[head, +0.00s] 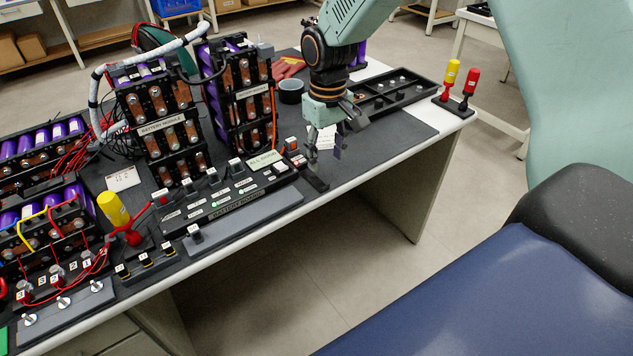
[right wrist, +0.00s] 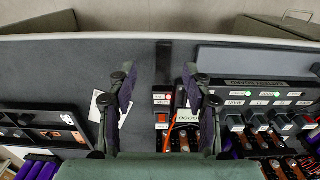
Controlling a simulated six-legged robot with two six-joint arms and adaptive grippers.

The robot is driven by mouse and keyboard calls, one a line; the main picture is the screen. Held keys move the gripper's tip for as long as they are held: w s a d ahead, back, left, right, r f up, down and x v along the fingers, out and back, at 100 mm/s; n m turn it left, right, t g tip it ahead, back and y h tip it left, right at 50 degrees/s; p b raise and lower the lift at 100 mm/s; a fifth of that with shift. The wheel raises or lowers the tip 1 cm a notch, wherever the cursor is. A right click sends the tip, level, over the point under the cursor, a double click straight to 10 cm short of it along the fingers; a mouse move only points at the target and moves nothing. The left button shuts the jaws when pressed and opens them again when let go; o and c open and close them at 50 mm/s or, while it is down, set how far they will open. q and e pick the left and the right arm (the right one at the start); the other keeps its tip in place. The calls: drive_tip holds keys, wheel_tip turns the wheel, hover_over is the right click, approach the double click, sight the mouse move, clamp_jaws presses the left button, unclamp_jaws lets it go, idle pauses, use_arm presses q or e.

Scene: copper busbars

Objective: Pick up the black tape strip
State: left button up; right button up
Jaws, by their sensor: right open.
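The black tape strip (head: 316,181) lies flat on the dark mat near the table's front edge, just right of the battery board (head: 235,200). In the right wrist view the strip (right wrist: 163,62) runs upright in the picture, between and beyond the fingertips. My right gripper (head: 326,156) is open and empty, pointing down above the mat close to the strip. I cannot tell the exact height of the fingertips over the strip. My left gripper is not in view.
Tall battery modules (head: 240,95) stand behind the board. A black parts tray (head: 395,92) and red and yellow screwdrivers (head: 468,85) are at the right end. A grey bar (head: 245,218) lies along the front edge. The mat right of the strip is clear.

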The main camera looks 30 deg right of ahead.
sight(325, 189)
drive_tip(key=shift+s+f, duration=0.15)
drive_tip(key=shift+f, duration=0.55)
drive_tip(key=shift+a+f+b, duration=0.1)
drive_tip(key=shift+f+b, duration=0.2)
drive_tip(key=shift+f, duration=0.3)
drive_tip(key=f, duration=0.1)
drive_tip(key=f+b, duration=0.1)
drive_tip(key=f, duration=0.1)
drive_tip(key=shift+s+a+f, duration=0.15)
drive_tip(key=shift+s+f, duration=0.1)
drive_tip(key=shift+f, duration=0.1)
drive_tip(key=shift+f+b, duration=0.3)
drive_tip(key=shift+f, duration=0.15)
drive_tip(key=shift+c, duration=0.2)
drive_tip(key=shift+r, duration=0.1)
drive_tip(key=c, duration=0.7)
